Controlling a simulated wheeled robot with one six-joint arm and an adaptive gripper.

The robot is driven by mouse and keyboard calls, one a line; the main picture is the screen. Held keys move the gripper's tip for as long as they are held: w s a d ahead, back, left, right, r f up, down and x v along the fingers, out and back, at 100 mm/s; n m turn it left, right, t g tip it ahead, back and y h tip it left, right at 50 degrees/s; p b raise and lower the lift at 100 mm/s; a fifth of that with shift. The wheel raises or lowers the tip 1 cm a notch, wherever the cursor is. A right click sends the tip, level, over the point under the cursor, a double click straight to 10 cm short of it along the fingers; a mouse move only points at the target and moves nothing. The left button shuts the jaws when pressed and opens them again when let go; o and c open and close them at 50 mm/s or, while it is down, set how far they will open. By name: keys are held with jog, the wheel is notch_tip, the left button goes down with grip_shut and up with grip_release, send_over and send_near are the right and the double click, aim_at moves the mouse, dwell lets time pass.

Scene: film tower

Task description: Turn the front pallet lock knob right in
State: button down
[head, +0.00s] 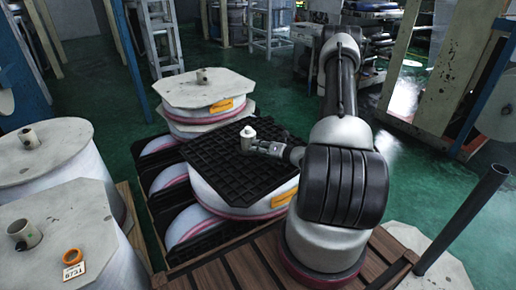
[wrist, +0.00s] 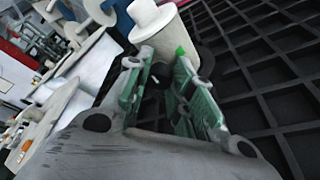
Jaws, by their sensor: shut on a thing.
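The white lock knob (head: 248,131) stands up from the black grid pallet (head: 220,165) near its middle. In the wrist view the knob (wrist: 160,32) is a pale stepped cylinder just past my fingertips, with a dark base beside it. My gripper (head: 257,147) reaches the knob from the right in the head view, low against its side. In the wrist view the green-padded fingers of my gripper (wrist: 163,60) are shut on the knob's lower part. The exact contact is partly hidden by the fingers.
White-topped film rolls stand at the left (head: 50,150) and behind the pallet (head: 204,88). A dark post (head: 462,222) rises at the right. Green floor shows beyond.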

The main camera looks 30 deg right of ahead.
jog(key=shift+d+f+m+t+y, duration=0.15)
jog(key=shift+m+t+y, duration=0.35)
jog(key=shift+m, duration=0.7)
jog(key=c, duration=1.2)
grip_release()
